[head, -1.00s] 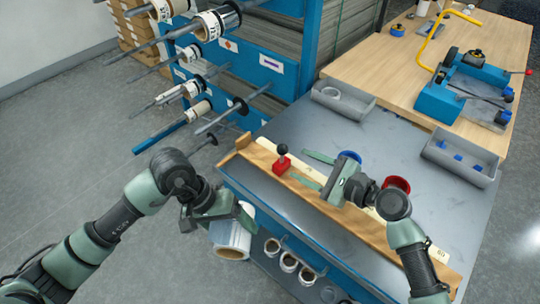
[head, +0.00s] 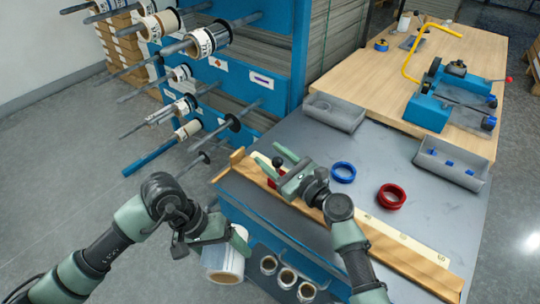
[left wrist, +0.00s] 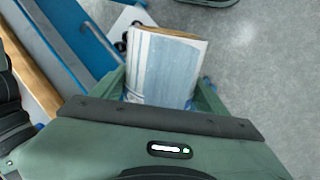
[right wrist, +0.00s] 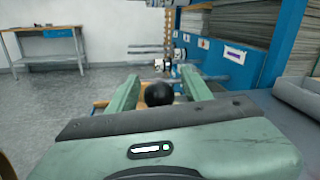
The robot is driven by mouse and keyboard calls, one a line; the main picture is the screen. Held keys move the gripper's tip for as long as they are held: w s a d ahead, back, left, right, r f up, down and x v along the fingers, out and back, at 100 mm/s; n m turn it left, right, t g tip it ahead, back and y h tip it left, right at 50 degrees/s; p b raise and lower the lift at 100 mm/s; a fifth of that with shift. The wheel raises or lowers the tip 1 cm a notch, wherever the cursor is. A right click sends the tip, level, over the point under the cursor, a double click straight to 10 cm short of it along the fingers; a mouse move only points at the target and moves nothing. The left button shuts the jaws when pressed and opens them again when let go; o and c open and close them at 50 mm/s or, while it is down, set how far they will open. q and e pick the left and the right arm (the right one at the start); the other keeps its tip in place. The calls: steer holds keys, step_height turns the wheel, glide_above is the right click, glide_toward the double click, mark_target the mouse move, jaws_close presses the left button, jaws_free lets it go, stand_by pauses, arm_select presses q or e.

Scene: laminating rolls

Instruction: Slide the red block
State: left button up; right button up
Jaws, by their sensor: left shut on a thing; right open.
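The red block (head: 272,181) with its black ball knob (head: 278,162) sits near the left end of the wooden ruler rail (head: 405,262). It is mostly hidden by my right gripper (head: 270,157), which is open over it. In the right wrist view the knob (right wrist: 159,94) shows between the two open fingers, with the block hidden below. I cannot tell whether a finger touches it. My left gripper (head: 238,243) is shut on a pale film roll (head: 222,266), held beside the table's front left side. The roll (left wrist: 165,70) also shows between the fingers in the left wrist view.
A blue ring (head: 343,172) and a red ring (head: 391,196) lie on the grey tabletop (head: 440,225). Grey trays (head: 335,112) stand along the back. A blue rack (head: 255,75) with rods and rolls is at the left. Several rolls (head: 287,277) sit below the front edge.

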steer(key=shift+w+a, duration=0.2)
steer(key=shift+a, duration=0.1)
jaws_close()
stand_by(1.3)
